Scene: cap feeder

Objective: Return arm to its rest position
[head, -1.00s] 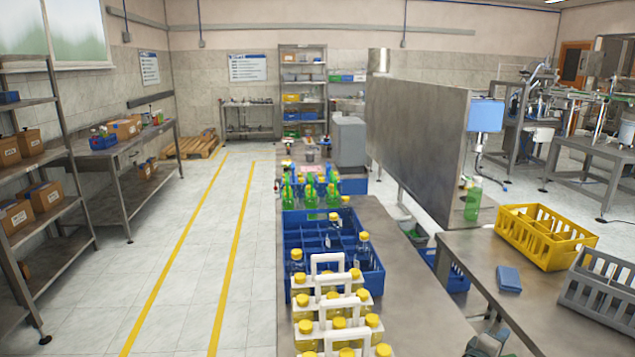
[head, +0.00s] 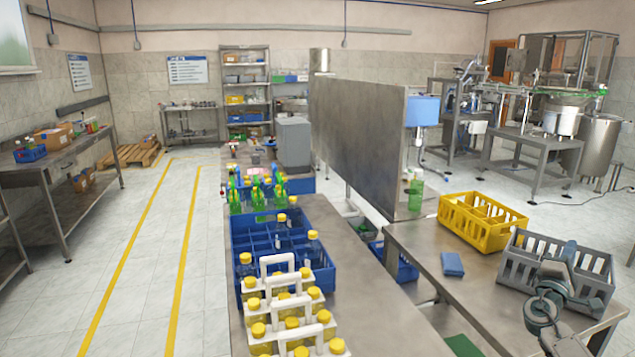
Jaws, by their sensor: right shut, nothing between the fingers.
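My right arm shows at the lower right of the head view. Its gripper (head: 568,252) is shut and empty, in front of and over the grey crate (head: 515,268) on the right-hand metal table (head: 420,250). The arm hides part of the crate. I cannot tell from this view whether the gripper touches the crate. My left gripper is not in view.
A yellow crate (head: 455,224) and a blue block (head: 452,264) are on the same table. On the long bench (head: 375,318) stand white carriers (head: 271,331) of yellow-capped bottles, a blue divided crate (head: 323,272) and green bottles (head: 234,198). The left floor is open.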

